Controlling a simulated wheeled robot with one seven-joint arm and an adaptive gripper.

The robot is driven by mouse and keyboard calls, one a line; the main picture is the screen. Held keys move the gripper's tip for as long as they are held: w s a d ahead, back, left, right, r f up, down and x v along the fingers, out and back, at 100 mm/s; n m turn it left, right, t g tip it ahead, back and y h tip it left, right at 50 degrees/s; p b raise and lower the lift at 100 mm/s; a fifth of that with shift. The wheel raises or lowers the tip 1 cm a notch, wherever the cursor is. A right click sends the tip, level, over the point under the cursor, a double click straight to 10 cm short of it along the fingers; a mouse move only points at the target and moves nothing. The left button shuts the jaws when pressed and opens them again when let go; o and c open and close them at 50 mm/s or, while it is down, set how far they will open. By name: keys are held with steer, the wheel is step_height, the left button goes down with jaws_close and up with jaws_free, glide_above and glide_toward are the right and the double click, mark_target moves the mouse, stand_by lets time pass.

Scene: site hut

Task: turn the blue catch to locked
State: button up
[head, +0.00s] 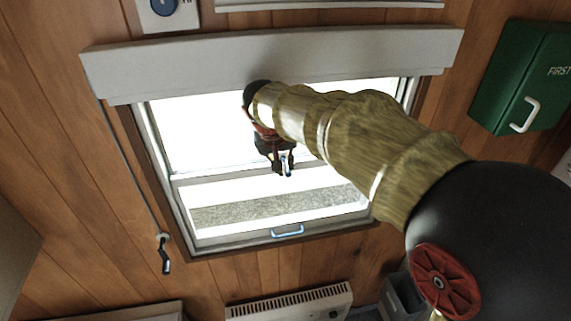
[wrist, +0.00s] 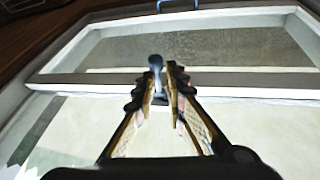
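The blue catch (head: 287,166) is at the rail across the middle of the window. In the wrist view the catch (wrist: 156,62) shows as a grey-blue knob on a short lever that points toward the blue handle side of the window. My gripper (head: 284,168) is at the catch, and its fingers stand apart. In the wrist view my gripper (wrist: 163,80) has its fingertips on either side of the lever, with a narrow gap visible. Contact is not clear. The lever's base is partly hidden by the fingers.
A blue handle (head: 287,231) is on the window's bottom rail. A blind box (head: 270,62) spans the window top, close to my arm. A crank rod (head: 165,252) hangs at left. A green first-aid box (head: 520,78) is at right. A heater (head: 290,303) stands below.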

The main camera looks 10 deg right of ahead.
steer(key=o, duration=0.4)
steer(key=v, duration=1.2)
